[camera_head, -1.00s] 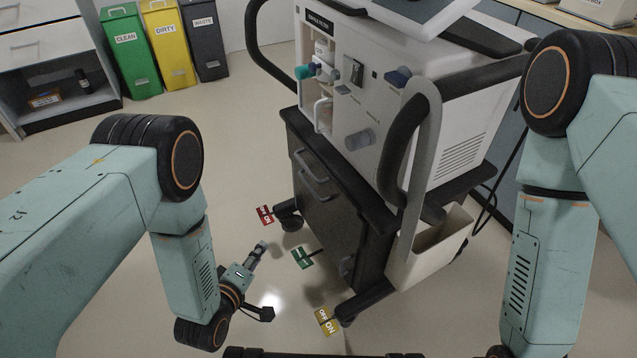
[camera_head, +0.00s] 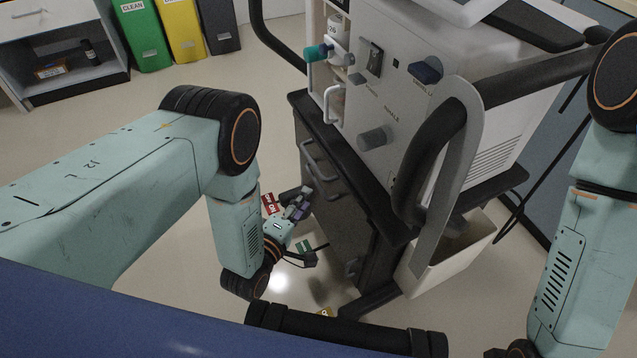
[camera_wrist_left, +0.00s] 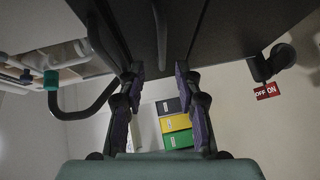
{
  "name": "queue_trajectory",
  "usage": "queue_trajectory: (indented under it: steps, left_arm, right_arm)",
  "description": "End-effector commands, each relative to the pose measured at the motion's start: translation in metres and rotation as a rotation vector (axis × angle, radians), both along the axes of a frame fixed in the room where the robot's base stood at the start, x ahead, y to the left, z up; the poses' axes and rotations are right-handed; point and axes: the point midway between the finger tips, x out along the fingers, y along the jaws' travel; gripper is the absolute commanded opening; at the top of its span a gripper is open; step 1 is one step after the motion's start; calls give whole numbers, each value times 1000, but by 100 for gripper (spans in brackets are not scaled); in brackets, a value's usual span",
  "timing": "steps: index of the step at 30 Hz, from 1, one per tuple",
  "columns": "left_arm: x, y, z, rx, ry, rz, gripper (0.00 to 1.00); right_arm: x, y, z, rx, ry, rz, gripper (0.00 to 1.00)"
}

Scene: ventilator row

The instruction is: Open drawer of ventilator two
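The ventilator (camera_head: 375,110) stands on a dark cart at the centre right of the head view. The cart's drawer front (camera_head: 340,195) looks flush, with a metal bar handle (camera_head: 318,160) near its top. My left gripper (camera_head: 302,203) is just left of and below the handle, close to the drawer front. In the left wrist view, its two fingers (camera_wrist_left: 160,75) are apart with nothing gripped. A thin dark bar, probably the handle (camera_wrist_left: 160,32), shows ahead between them; contact cannot be told. My right arm shows at the right, but its gripper is out of view.

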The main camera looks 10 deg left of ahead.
Motion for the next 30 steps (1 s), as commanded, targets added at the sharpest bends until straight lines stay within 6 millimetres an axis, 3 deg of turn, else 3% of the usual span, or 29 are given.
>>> queue_trajectory:
  steps: [12,24,30]
  left_arm:
    - [55,-18,-11,2,-1,-1,34]
    - [66,-21,-10,2,1,-2,33]
    - [66,-20,-10,2,1,-2,16]
  right_arm:
    - [0,0,-26,0,0,0,40]
    - [0,0,-27,0,0,0,40]
    - [0,0,-27,0,0,0,40]
